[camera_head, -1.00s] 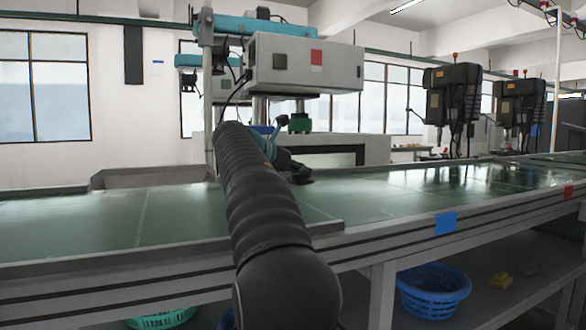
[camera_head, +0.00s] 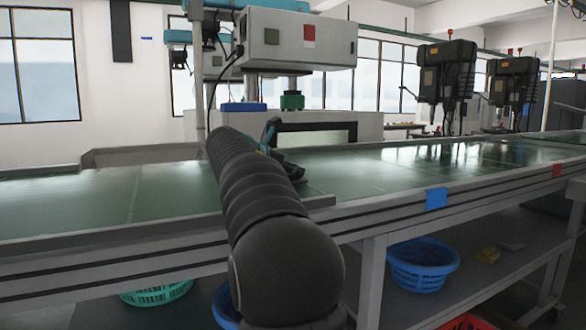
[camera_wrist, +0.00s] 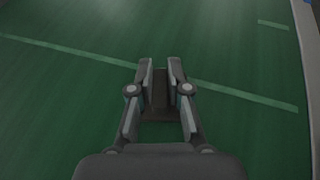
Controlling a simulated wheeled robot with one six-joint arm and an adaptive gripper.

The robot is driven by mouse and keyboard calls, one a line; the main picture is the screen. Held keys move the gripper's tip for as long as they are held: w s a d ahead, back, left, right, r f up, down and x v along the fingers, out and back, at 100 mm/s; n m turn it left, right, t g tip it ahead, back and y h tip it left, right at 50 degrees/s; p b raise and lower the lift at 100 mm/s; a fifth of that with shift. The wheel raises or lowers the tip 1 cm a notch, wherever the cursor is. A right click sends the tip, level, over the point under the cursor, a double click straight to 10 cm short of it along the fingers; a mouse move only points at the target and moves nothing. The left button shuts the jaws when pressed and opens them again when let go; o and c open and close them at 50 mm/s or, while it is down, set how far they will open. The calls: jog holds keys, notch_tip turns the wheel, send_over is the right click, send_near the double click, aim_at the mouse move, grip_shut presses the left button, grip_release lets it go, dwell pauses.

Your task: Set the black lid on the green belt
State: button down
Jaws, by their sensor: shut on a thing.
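The green belt (camera_head: 80,205) runs across the head view and fills most of the wrist view (camera_wrist: 60,100). My gripper (camera_wrist: 160,62) points down over the belt, with its two fingers close together around a dark piece, the black lid (camera_wrist: 160,112). The lid shows as a dark strip between the fingers with a wider edge below them. In the head view my arm hides most of the gripper and lid. I cannot tell whether the lid touches the belt.
A raised metal edge borders the belt. A white machine box (camera_head: 300,42) hangs behind it. Drill-like machines (camera_head: 447,82) stand at the right. A blue basket (camera_head: 423,265) and a green basket (camera_head: 157,296) sit below. The belt around my gripper looks clear.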

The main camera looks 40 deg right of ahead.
jog(key=shift+f, duration=0.25)
dwell(0.3)
jog(key=c, duration=1)
grip_release()
jog(key=shift+c, duration=0.2)
